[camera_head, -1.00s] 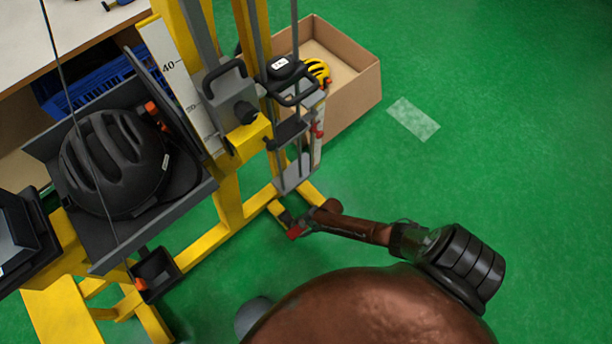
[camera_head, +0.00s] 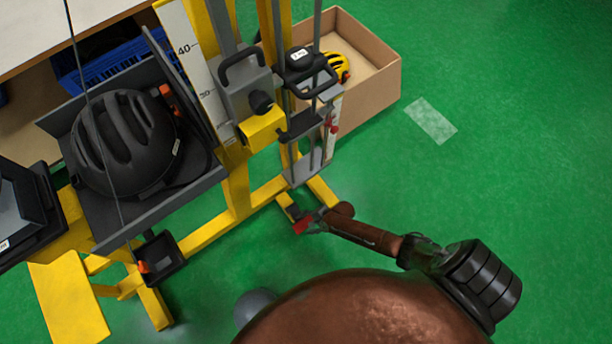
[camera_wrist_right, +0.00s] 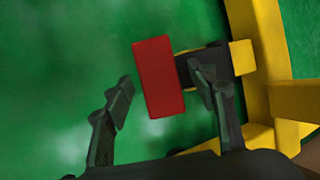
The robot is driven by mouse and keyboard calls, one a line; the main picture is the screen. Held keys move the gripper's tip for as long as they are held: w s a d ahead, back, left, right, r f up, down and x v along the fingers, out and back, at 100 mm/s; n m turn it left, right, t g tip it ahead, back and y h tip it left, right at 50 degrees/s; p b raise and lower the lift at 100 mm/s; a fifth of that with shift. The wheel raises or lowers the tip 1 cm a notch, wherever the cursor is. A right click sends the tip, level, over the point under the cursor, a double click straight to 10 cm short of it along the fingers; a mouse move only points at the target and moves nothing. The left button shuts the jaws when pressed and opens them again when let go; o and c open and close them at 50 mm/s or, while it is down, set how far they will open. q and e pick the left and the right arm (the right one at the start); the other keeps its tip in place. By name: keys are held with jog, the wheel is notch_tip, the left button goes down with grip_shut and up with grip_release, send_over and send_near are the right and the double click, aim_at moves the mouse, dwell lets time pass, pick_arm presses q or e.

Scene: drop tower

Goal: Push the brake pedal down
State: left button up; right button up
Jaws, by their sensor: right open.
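The brake pedal is a red block on a short black arm fixed to the yellow frame, low down. In the right wrist view the red pedal (camera_wrist_right: 158,77) lies beyond and between the open fingers. In the head view the pedal (camera_head: 301,226) is small and partly covered by my right gripper (camera_head: 313,221). My right gripper (camera_wrist_right: 162,95) is open and empty, its right finger overlapping the pedal's black arm in view. I cannot tell whether it touches. My left gripper is not in view.
The yellow drop tower frame (camera_head: 237,190) stands beside the pedal. A black helmet (camera_head: 125,140) sits in a grey tray at left. Green floor (camera_head: 520,160) is clear at right.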

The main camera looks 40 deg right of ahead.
jog(key=shift+s+d, duration=0.1)
jog(key=shift+s+d+r, duration=0.15)
jog(key=shift+r, duration=0.15)
jog(key=v, duration=1.1)
jog(key=shift+r, duration=0.1)
